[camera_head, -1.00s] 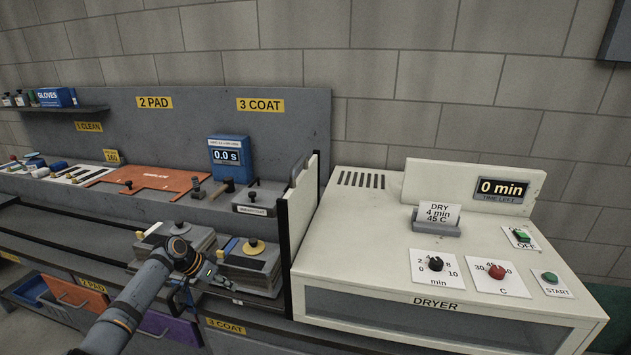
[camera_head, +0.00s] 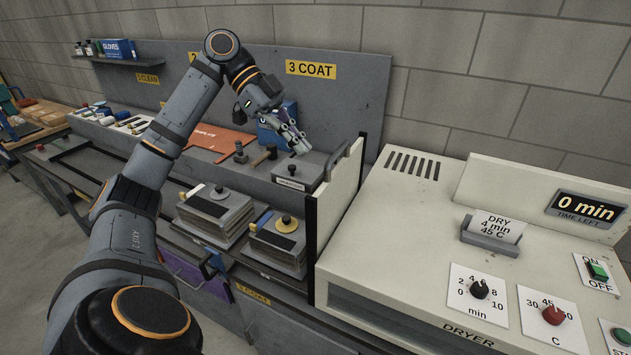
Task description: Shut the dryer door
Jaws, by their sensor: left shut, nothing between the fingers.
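The dryer (camera_head: 405,235) is a cream box on the right. A cream panel with dark edges, seemingly its door (camera_head: 340,198), stands upright at the dryer's left end, rising above its top. My left arm comes in from the lower left and arches over the bench. My left gripper (camera_head: 301,147) is shut and empty. It shows left of the panel's upper far corner, in front of the blue timer, apart from the panel in the picture. My right gripper is out of view.
Two stacks with knobbed lids (camera_head: 217,204) (camera_head: 277,237) stand on the bench left of the door. A grey block with a black knob (camera_head: 301,168) sits near the gripper. The dryer top holds a card holder (camera_head: 490,238), a black dial (camera_head: 479,289) and a red dial (camera_head: 553,315).

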